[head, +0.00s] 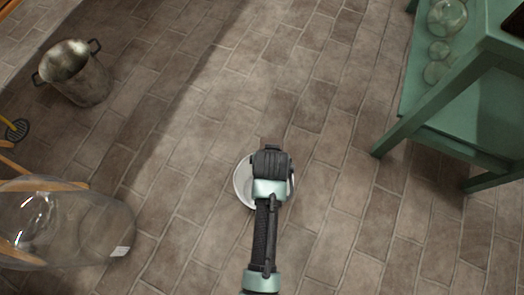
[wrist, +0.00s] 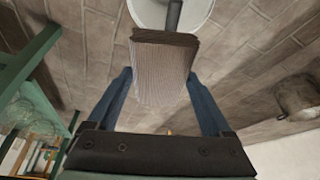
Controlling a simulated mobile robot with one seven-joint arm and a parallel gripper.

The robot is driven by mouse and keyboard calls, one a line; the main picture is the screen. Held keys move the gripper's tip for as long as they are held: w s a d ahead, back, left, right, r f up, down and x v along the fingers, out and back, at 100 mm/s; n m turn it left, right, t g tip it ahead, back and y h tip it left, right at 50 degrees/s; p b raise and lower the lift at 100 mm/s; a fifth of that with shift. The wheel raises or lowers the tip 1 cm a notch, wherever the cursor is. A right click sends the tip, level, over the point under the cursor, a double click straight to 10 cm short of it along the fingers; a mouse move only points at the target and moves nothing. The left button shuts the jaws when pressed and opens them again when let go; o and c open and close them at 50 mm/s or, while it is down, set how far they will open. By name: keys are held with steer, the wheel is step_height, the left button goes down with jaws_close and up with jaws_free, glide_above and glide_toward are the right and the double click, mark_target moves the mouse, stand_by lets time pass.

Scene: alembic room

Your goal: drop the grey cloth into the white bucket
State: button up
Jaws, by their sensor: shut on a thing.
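The white bucket (head: 241,184) stands on the brick floor in the head view, partly covered by my arm. Its rim and pale inside also show at the top of the wrist view (wrist: 150,12). My gripper (wrist: 160,88) is shut on the grey cloth (wrist: 163,62), a folded, finely ribbed block between its two blue fingers. In the wrist view the cloth overlaps the near edge of the bucket. A dark bar shows against the bucket's inside there; I cannot tell what it is.
A green table (head: 398,128) with glassware stands at the right. A worn metal pail (head: 80,80) with two handles is at upper left. A large clear glass vessel (head: 85,228) with wooden parts lies at lower left. The floor around the bucket is clear.

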step_height(320, 180, down, 6)
steer(key=b, duration=0.6)
steer(key=shift+f, duration=0.1)
steer(key=o, duration=1)
steer(key=p+v, duration=0.6)
steer(key=v, duration=0.7)
